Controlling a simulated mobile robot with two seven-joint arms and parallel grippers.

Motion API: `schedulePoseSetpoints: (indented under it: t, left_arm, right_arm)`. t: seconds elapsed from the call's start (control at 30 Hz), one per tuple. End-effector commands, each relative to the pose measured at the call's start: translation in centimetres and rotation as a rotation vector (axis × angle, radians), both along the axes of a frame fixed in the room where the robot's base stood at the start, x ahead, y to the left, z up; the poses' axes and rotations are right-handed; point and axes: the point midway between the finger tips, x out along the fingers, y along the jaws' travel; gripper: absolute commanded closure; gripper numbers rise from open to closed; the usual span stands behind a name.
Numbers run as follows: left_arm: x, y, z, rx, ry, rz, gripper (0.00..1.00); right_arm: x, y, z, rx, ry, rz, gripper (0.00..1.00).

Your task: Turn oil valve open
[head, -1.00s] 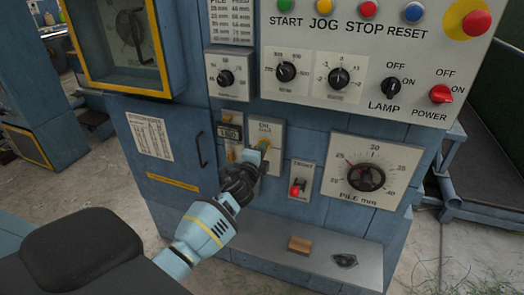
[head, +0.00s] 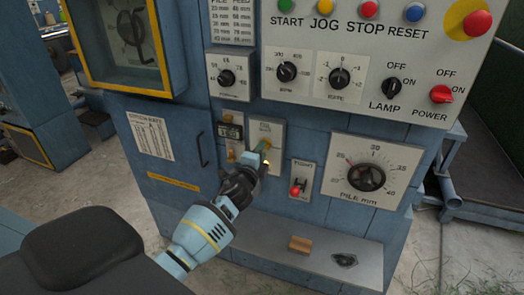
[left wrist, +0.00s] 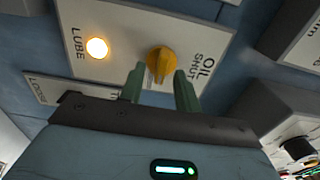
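The oil valve is a yellow knob (left wrist: 160,62) on a pale plate (head: 276,130) marked OIL and SHUT. In the head view my left gripper (head: 263,152) reaches up to this plate and largely hides the knob. In the left wrist view the two green fingers of my left gripper (left wrist: 160,80) are apart, one on each side of the knob's near end. A gap shows between each finger and the knob, so the gripper is open and holds nothing. A lit LUBE lamp (left wrist: 97,48) is on the same plate. My right gripper is not in view.
A toggle switch with a red tip (head: 296,190) is just right of the gripper. A large PILE mm dial (head: 367,177) is further right. Below, a grey ledge (head: 270,247) carries a wooden block (head: 300,244) and a dark part (head: 345,260). A door handle (head: 201,150) is left.

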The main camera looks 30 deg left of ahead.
Motion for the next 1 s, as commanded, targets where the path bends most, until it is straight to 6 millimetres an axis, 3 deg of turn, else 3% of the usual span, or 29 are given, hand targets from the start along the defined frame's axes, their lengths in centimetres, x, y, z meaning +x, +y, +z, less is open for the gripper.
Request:
schedulePoseSetpoints:
  t: [0.2, 0.43, 1.0]
  left_arm:
    - [-3.2, -0.7, 0.1, 0.001, 0.0, -0.001, 0.67]
    - [-5.7, -1.3, 0.0, 0.001, 0.0, 0.001, 0.67]
    - [-6.4, -1.4, 0.0, 0.001, 0.0, 0.002, 0.67]
  right_arm:
    - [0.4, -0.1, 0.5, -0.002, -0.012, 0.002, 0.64]
    - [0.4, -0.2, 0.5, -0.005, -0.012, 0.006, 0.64]
    - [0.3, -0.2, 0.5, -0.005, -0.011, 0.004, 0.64]
